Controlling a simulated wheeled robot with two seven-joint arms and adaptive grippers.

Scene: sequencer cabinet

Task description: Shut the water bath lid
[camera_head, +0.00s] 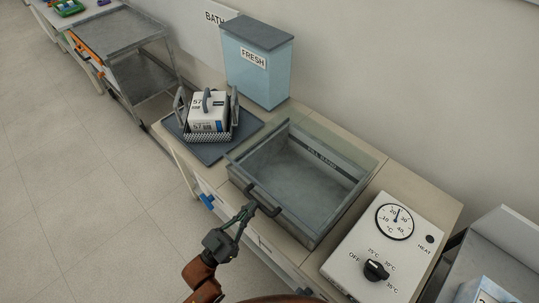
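The water bath (334,217) is a grey open-looking basin set in the bench, with a "FILL BAND" strip on its inner back wall. A clear pane (340,146), seemingly its lid, shows along the back of the basin; its exact angle is hard to tell. A dark bar handle (263,199) is at the front left edge of the bath. My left gripper (247,210) is at the near left end of this handle, its fingers close to or touching it. Whether the fingers are closed on it is unclear. My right gripper is not in view.
A control box (378,247) with dial and knob stands right of the bath. A blue "FRESH" container (257,65) stands behind left. A rack with a white box (208,112) sits on a dark mat (200,148). Floor at left is clear.

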